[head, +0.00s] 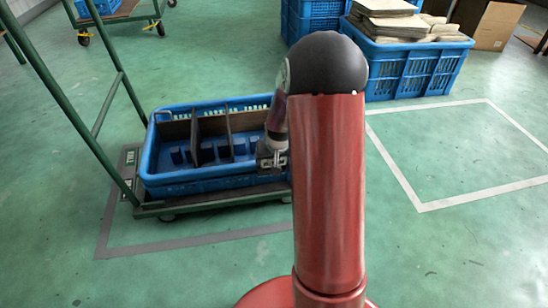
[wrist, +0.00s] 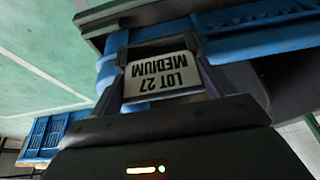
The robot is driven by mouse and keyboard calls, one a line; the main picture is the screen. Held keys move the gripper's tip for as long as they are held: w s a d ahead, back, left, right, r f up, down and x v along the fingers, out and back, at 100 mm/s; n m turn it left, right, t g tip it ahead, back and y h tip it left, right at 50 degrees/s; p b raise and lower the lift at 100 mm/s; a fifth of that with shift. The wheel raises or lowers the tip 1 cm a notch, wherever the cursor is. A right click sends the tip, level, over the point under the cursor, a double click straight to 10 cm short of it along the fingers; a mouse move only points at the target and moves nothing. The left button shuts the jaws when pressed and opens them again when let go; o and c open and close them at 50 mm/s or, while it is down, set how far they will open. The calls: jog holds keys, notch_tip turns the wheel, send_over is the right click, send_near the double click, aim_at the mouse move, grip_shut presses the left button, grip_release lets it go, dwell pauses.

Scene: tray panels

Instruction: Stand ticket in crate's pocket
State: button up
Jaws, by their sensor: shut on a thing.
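The ticket (wrist: 162,75) is a pale card with dark print, "LOT 27 MEDIUM", upside down in the wrist view. My gripper (wrist: 160,75) is shut on it, with one finger at each side. The blue crate (head: 215,186) sits on a low trolley left of my arm in the head view. My gripper (head: 272,158) is at the crate's right end there. In the wrist view the crate's blue wall (wrist: 265,32) lies close behind the ticket. I cannot tell whether the ticket touches the crate. The pocket cannot be made out clearly.
The trolley (head: 150,210) has a green handle frame (head: 75,105) at its left. Upright dark panels (head: 195,137) divide the crate's inside. Another blue crate (head: 415,75) with stacked goods stands at the back right. The floor inside the white outline (head: 460,150) is clear.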

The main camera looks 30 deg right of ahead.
jog(key=shift+f, duration=0.15)
jog(key=o, duration=0.9)
jog(key=p+v, duration=0.1)
jog(key=v, duration=0.6)
jog(key=shift+s+r+p, duration=0.15)
jog(key=shift+r+p, duration=0.2)
jog(key=shift+p, duration=0.05)
